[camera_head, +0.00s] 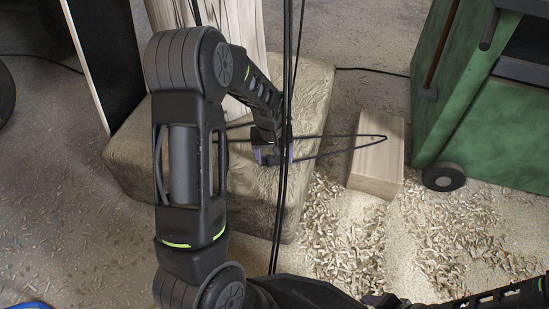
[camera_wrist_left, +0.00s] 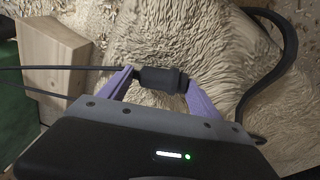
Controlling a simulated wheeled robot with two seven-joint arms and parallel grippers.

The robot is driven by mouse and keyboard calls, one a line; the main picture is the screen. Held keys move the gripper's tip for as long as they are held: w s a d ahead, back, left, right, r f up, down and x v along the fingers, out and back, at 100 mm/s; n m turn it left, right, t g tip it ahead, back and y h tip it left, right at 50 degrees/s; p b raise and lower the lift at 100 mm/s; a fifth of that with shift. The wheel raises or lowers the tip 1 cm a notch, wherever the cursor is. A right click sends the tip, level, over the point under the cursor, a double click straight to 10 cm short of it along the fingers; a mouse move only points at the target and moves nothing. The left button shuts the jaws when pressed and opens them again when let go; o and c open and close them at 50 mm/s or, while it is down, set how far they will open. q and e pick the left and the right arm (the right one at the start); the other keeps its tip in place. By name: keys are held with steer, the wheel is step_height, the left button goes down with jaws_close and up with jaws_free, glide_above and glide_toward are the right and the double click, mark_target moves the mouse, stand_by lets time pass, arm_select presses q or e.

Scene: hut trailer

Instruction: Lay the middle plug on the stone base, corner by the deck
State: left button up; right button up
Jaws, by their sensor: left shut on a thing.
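My left gripper (camera_head: 272,154) is over the pale, rough stone base (camera_head: 310,105) in the head view. In the left wrist view its purple fingers (camera_wrist_left: 160,82) are shut on a short black plug (camera_wrist_left: 159,79) with cable at its ends. The stone (camera_wrist_left: 185,35) lies right behind the plug; I cannot tell whether they touch. In the head view the gripper mostly hides the plug. No other plug is clearly visible, and I cannot pick out the deck. The end of my right arm (camera_head: 385,301) shows at the bottom edge, too cut off to read its jaws.
A wooden block (camera_head: 378,160) stands right of the stone, beside a green wheeled cabinet (camera_head: 465,90). Wood shavings (camera_head: 350,235) cover the floor. Black cables hang vertically across the stone, and a loop reaches toward the block. Pale timber (camera_head: 240,25) rises behind the stone.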

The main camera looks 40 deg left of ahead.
mark_target(272, 163)
arm_select(q)
steer(key=o, duration=1.4)
steer(key=r+p, duration=0.1)
steer(key=r, duration=0.3)
steer(key=s+r+p, duration=0.1)
steer(key=r+p, duration=0.1)
steer(key=r, duration=0.2)
steer(key=r+p, duration=0.2)
steer(key=r, duration=0.2)
steer(key=shift+s+d, duration=0.1)
steer(key=shift+s, duration=0.25)
